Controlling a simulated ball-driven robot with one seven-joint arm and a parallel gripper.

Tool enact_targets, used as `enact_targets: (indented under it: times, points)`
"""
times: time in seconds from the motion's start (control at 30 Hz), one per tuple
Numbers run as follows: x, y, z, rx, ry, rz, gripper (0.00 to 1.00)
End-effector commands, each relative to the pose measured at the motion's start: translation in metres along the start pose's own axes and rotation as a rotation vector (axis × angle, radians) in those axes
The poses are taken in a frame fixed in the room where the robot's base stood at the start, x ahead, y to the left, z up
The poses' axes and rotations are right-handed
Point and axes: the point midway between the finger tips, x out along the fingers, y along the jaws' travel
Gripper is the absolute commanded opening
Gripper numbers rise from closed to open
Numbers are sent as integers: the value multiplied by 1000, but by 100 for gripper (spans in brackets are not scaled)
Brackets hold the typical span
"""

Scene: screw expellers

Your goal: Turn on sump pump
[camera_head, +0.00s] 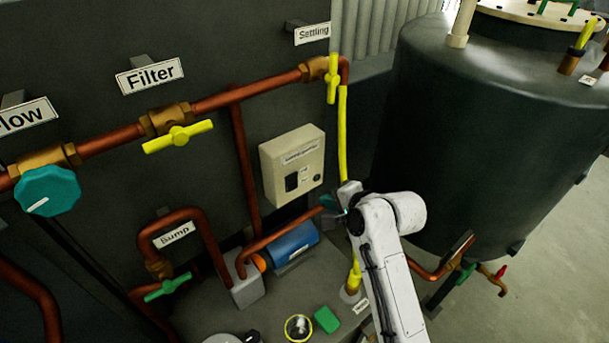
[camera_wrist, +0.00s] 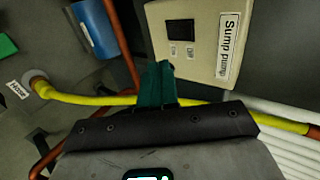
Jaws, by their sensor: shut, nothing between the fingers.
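My gripper (camera_head: 328,205) is just below and right of the box in the head view. In the wrist view its teal fingers (camera_wrist: 157,82) are shut and empty, pointing near the box's lower left corner. They look apart from the buttons, but the exact distance is unclear.
A yellow hose (camera_head: 342,130) runs down beside the box and crosses behind my fingers in the wrist view. A blue pump cylinder (camera_head: 290,247) and copper pipes (camera_head: 190,215) sit below. A large dark tank (camera_head: 470,130) stands at right.

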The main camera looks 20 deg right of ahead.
Motion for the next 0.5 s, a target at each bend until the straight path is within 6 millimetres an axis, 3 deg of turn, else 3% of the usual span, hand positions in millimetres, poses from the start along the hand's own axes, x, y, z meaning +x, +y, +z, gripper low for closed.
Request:
enact_targets:
  times: [0.37,0.5]
  points:
    - [2,-1,0,4,0,-2,0]
    - [11,-1,0,3,-1,-1,0]
